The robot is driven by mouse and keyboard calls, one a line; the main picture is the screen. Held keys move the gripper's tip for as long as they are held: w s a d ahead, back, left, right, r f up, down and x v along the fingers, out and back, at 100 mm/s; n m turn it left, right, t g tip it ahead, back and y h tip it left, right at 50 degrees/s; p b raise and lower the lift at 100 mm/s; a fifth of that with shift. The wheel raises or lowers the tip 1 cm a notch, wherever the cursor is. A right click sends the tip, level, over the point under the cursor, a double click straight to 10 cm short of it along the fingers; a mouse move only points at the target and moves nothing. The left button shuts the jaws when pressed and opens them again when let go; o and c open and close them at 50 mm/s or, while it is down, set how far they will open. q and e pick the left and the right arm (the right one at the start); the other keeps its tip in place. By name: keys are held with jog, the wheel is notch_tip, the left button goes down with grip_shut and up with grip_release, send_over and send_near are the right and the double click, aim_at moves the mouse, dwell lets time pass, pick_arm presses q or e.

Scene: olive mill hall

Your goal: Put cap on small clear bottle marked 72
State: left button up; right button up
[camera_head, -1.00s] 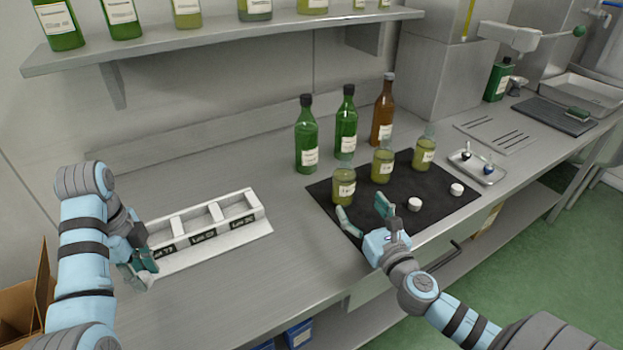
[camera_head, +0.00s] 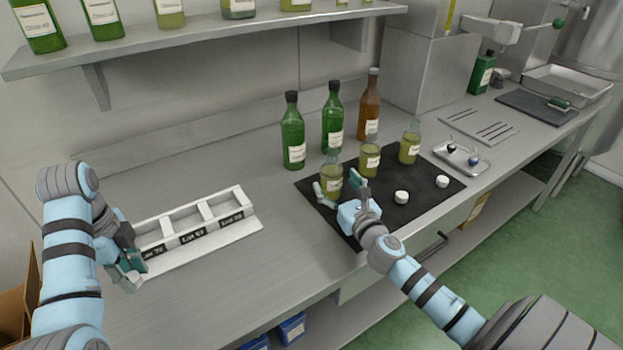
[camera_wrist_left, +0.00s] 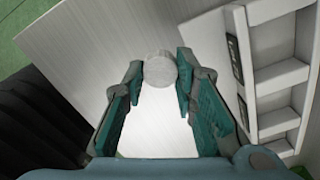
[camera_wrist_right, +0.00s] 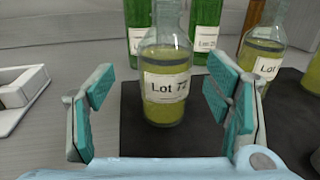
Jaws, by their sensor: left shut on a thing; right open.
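My left gripper (camera_head: 128,270) is shut on a white round cap (camera_wrist_left: 159,70) at the near left of the rack. The cap is hidden in the head view.
Two white caps (camera_head: 401,197) (camera_head: 442,181) lie on the mat (camera_head: 420,212). Two similar bottles (camera_head: 369,160) (camera_head: 409,148) stand to the right, taller green and brown bottles (camera_head: 292,140) behind. A white labelled rack (camera_head: 200,240) stands left. The counter between is clear.

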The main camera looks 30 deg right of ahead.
aim_at(336, 171)
jog(key=x, duration=0.4)
jog(key=shift+d+f, duration=0.1)
jog(key=shift+d, duration=0.25)
pick_arm(q)
jog(key=shift+w, duration=0.1)
pick_arm(e)
jog(key=shift+w, duration=0.45)
jog(key=shift+s, duration=0.1)
jog(key=c, duration=1.6)
pick_arm(q)
jog(key=shift+r, duration=0.2)
pick_arm(e)
jog(key=shift+r, duration=0.25)
